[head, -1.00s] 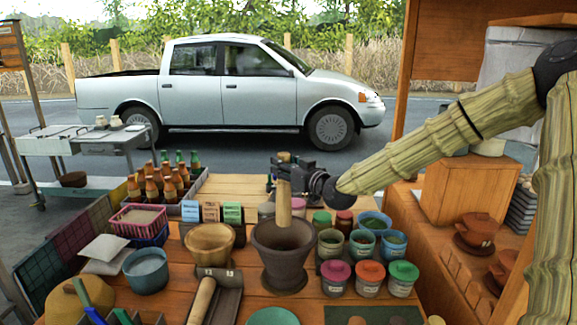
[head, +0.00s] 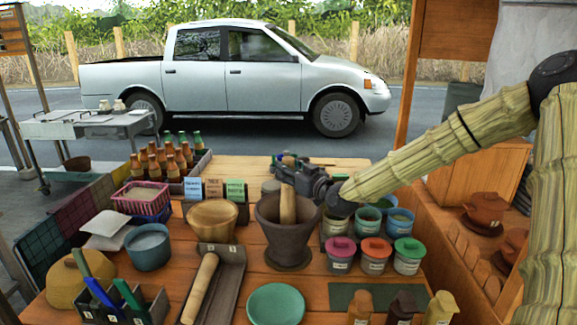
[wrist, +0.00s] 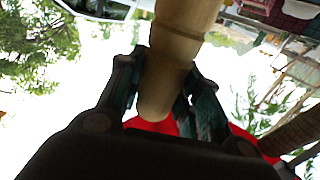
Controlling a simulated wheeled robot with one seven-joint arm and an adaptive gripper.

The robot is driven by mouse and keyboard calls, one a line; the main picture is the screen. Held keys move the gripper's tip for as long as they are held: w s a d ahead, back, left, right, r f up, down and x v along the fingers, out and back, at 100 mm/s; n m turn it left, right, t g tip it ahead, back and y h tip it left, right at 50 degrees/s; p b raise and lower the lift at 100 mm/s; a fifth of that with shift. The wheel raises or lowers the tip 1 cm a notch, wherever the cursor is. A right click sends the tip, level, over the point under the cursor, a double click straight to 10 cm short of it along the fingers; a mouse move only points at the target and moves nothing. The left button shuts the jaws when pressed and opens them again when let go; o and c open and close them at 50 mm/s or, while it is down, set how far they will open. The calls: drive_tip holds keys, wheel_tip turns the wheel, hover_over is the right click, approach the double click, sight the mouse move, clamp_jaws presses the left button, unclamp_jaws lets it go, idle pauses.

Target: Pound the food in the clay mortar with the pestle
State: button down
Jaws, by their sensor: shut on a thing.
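The dark clay mortar (head: 287,247) stands upright on the wooden table near the middle of the head view. A light wooden pestle (head: 288,204) points down into its mouth, roughly upright. My gripper (head: 288,172) is shut on the upper part of the pestle, just above the mortar. In the wrist view the pestle (wrist: 168,75) sits between the two dark fingers. The pestle's lower end and any food in the mortar are hidden by the mortar's wall.
A wooden bowl (head: 212,222) stands left of the mortar. Lidded jars (head: 374,257) and small tubs crowd its right side. A rolling pin (head: 200,287) lies in a tray in front, beside a green plate (head: 276,304). Bottles (head: 165,163) stand at the back left.

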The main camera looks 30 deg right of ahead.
sight(292, 188)
wheel_tip(292, 188, down, 6)
drive_tip(key=b, duration=0.3)
drive_tip(key=shift+s+f+b, duration=0.25)
drive_tip(key=shift+f+b, duration=0.3)
drive_tip(key=shift+f, duration=0.1)
drive_tip(key=shift+r+p, duration=0.6)
drive_tip(key=shift+r, duration=0.15)
drive_tip(key=shift+w+r+p, duration=0.15)
drive_tip(key=shift+r+p, duration=0.4)
drive_tip(key=shift+r, duration=0.4)
drive_tip(key=shift+w+r+p, duration=0.15)
drive_tip(key=shift+r+p, duration=0.4)
drive_tip(key=shift+r, duration=0.35)
